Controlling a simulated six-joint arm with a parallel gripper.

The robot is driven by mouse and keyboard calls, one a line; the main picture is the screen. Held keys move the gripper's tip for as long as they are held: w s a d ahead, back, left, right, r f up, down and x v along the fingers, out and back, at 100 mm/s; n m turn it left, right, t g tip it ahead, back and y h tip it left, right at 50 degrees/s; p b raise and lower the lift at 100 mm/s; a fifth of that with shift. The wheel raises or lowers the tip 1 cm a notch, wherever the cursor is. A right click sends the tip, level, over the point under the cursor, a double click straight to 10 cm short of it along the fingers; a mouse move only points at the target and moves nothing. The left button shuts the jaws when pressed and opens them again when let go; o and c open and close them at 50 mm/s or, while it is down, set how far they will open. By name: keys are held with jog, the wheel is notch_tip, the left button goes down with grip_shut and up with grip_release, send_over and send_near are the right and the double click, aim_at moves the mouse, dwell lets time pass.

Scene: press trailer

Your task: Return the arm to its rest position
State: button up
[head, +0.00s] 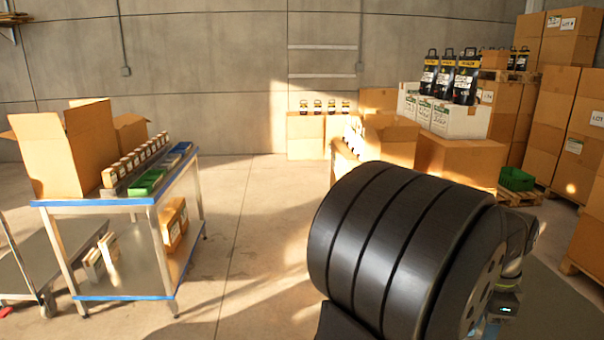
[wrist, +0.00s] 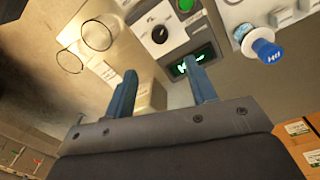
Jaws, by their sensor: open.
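My gripper (wrist: 162,82) shows in the wrist view with two blue fingers standing well apart. Nothing is between the fingertips that I can see as held. Beyond the fingers is a grey control panel (wrist: 218,46) with a black dial, a green button and a small lit green display. The tips overlap the panel in the picture; I cannot tell the gap to it. In the head view, a large black ribbed part of my arm fills the lower right, and my gripper cannot be made out there.
A blue-edged cart (head: 93,202) with boxes and a green tray stands at left. Stacked cartons (head: 566,105) and a white box (head: 460,118) of black bottles stand at right. The concrete floor (head: 255,220) between is clear. A blue-ended knob or bottle (wrist: 263,48) sits right of the panel.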

jog(key=f, duration=1.3)
jog(key=shift+s+a+f, duration=0.15)
jog(key=shift+s+f, duration=0.05)
jog(key=shift+s, duration=0.15)
jog(key=shift+r+n, duration=0.1)
jog(key=shift+n, duration=0.3)
jog(key=n, duration=1.2)
jog(key=shift+s+n+h, duration=0.15)
jog(key=shift+n+h, duration=0.15)
jog(key=shift+n, duration=2)
